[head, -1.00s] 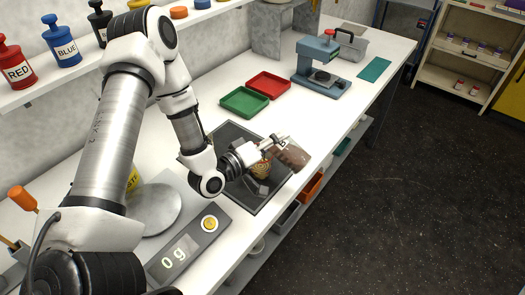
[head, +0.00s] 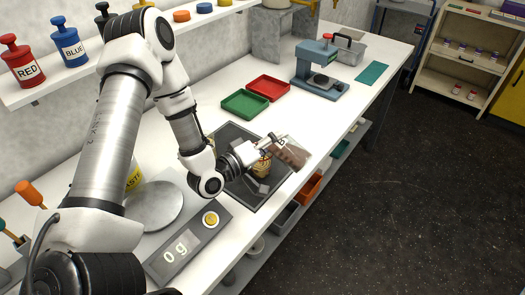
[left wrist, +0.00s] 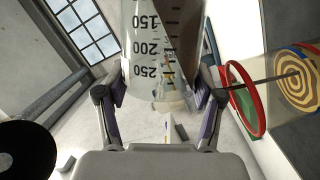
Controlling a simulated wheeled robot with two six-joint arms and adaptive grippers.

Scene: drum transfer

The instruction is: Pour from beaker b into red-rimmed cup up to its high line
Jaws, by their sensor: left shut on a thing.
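My left gripper (head: 272,145) is shut on a clear beaker (head: 293,152) with brown contents, holding it tilted over the dark tray's right edge. In the left wrist view the beaker (left wrist: 160,55) stands large between the fingers (left wrist: 160,100), with marks 150, 200 and 250 and dark contents along its right side. The red-rimmed cup (left wrist: 227,92) is to its right there, with clear walls. In the head view the cup (head: 262,167) is on the tray just below my gripper, partly hidden. Its fill level cannot be told. My right gripper is not in view.
A dark tray (head: 226,139) lies under the cup. A scale (head: 187,245) reading 0 g is at the front left. Green (head: 245,103) and red (head: 269,88) trays and a blue-grey device (head: 318,69) stand further back. The bench's right edge is close to the beaker.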

